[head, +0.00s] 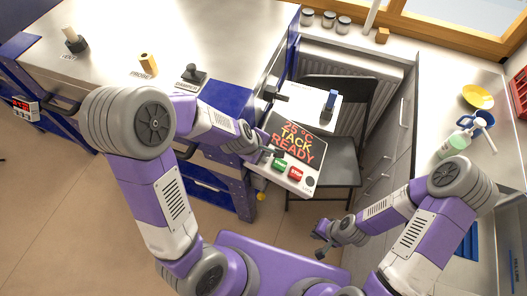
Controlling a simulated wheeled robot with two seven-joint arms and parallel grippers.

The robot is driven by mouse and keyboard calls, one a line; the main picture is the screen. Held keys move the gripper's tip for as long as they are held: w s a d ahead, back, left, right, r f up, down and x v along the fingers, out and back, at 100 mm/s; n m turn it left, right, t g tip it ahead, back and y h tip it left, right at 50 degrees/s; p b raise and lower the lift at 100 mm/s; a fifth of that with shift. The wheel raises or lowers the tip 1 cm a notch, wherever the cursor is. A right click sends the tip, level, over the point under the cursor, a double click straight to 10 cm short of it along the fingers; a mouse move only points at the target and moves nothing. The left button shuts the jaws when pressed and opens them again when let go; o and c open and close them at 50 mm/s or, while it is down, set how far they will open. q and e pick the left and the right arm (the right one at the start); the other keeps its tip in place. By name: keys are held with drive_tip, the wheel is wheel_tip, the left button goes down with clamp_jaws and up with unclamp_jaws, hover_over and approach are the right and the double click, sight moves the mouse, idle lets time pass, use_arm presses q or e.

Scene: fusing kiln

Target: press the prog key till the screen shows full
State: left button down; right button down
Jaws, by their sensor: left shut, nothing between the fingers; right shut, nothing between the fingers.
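The control panel (262,143) faces up, with a dark screen (309,131) that reads 25 °C, TACK, READY in orange and yellow. Below the screen are a green key (279,164), a red STOP key (296,173) and a round black LOCK knob (309,182). My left gripper (272,153) is shut and empty at the panel's left side, just left of the green key. I cannot make out the prog key; the gripper may cover it. Whether the fingertips touch the panel I cannot tell. My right gripper (321,247) is shut and empty, low over the floor.
A dark chair (335,160) stands behind the panel. A steel-topped bench (200,35) at the left holds knobbed fittings, one labelled PROBE (148,63). A counter at the right carries a yellow bowl (478,97) and a spray bottle (457,141). Floor is clear at lower left.

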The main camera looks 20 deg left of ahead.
use_arm(q)
drive_tip(key=shift+d+r, duration=0.1)
drive_tip(key=shift+r, duration=0.15)
drive_tip(key=shift+f, duration=0.15)
drive_tip(key=shift+f+b, duration=0.3)
idle(0.3)
drive_tip(key=shift+a+f+b, duration=0.35)
drive_tip(key=shift+f+b, duration=0.1)
drive_tip(key=shift+b, duration=0.05)
idle(0.6)
idle(0.3)
drive_tip(key=shift+d+r+p, duration=0.35)
drive_tip(key=shift+r+p, duration=0.55)
drive_tip(key=shift+p, duration=0.1)
drive_tip(key=r+p, duration=0.1)
drive_tip(key=d+r+p, duration=0.1)
drive_tip(key=r+p, duration=0.1)
drive_tip(key=d+r+p, duration=0.1)
drive_tip(key=p, duration=0.1)
drive_tip(key=shift+d+r, duration=0.1)
drive_tip(key=shift+r, duration=0.15)
